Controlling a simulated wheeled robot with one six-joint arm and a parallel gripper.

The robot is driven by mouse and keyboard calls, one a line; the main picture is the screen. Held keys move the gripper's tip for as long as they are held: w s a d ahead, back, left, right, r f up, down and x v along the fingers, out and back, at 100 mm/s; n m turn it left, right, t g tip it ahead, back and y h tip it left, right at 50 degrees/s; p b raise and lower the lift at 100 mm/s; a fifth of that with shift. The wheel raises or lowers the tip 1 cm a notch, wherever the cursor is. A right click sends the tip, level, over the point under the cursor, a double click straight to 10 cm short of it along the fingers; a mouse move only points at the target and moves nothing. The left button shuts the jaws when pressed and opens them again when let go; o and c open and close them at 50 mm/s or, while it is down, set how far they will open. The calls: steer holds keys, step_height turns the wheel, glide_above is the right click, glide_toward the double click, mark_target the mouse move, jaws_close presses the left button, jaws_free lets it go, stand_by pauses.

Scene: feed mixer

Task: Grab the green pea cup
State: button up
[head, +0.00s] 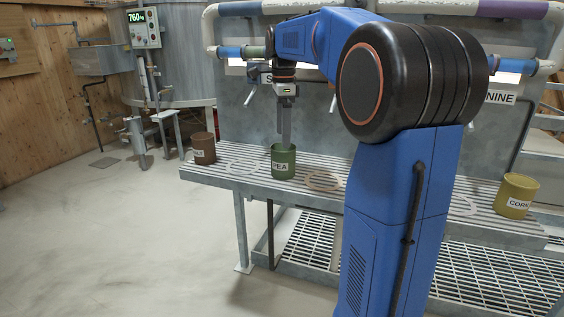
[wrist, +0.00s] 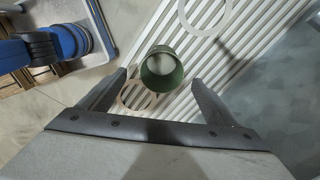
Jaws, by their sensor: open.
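The green pea cup (head: 284,163) stands upright on the slatted metal bench (head: 225,175), with a white PEA label on its side. My gripper (head: 286,143) points straight down just above the cup in the head view. In the wrist view, the cup (wrist: 162,69) shows its open round mouth, and the inside is green. The two fingers of my gripper (wrist: 161,78) are spread apart, one on each side of the cup's near edge. Nothing is between the fingertips that I can see as held.
A brown cup (head: 204,148) stands left of the pea cup, and a yellow CORN cup (head: 517,196) stands far right on the bench. Ring marks lie on the slats around the pea cup. A grey panel with pipes rises behind the bench. Open floor (head: 110,230) lies to the left.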

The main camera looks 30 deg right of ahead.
mark_target(283, 162)
step_height(283, 162, down, 6)
steer(key=shift+r, duration=0.25)
steer(key=shift+w+f, duration=0.15)
steer(key=shift+f, duration=2.55)
steer(key=c, duration=1.2)
